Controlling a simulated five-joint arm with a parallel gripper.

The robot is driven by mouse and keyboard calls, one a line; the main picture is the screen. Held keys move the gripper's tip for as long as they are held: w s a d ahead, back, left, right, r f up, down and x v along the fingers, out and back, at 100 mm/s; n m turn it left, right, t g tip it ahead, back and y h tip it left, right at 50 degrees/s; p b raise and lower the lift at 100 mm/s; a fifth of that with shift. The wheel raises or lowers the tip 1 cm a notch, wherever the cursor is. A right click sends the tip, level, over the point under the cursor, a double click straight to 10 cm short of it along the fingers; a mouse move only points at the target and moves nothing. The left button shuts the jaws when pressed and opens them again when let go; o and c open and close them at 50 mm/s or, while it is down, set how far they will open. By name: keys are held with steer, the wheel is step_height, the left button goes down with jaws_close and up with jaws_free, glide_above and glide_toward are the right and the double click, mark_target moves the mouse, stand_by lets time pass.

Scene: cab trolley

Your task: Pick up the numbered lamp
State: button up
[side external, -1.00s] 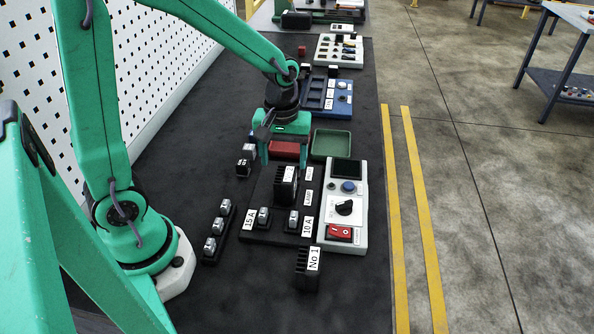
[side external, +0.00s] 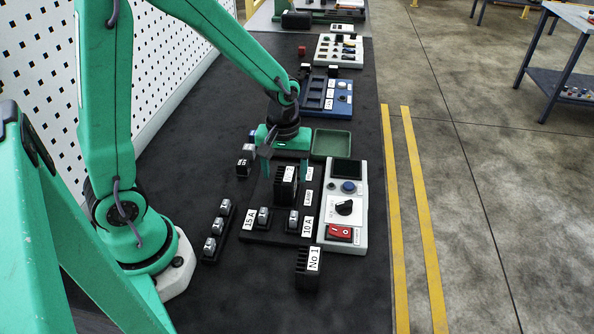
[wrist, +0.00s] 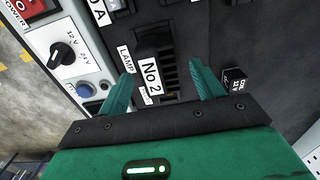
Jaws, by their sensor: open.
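A black finned block labelled "No 2" (side external: 287,186) stands on a dark board (side external: 262,190). In the wrist view the block (wrist: 151,78) sits beside a "LAMP" label (wrist: 126,60). My gripper (side external: 285,170) is open just above and behind this block. In the wrist view the two green fingers of my gripper (wrist: 163,85) point down on either side of the block, with gaps between. I cannot tell if a finger touches it. A second black finned block, "No 1" (side external: 308,268), stands on the bench in front of the board.
A white control panel (side external: 345,233) with a screen, knob, blue button and red switch lies right of the board. A green tray (side external: 331,145) sits behind it. A rack of small silver-topped parts (side external: 218,230) lies left. The board holds similar parts in front.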

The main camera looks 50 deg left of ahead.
mark_target(285, 174)
steer(key=shift+f, duration=2.05)
steer(key=c, duration=1.4)
steer(key=shift+r, duration=0.2)
steer(key=shift+w+r, duration=0.1)
steer(key=shift+r, duration=0.75)
step_height(285, 174, up, 2)
steer(key=shift+d, duration=0.1)
steer(key=s+d+r, duration=0.6)
steer(key=d+r, duration=0.1)
steer(key=d, duration=0.3)
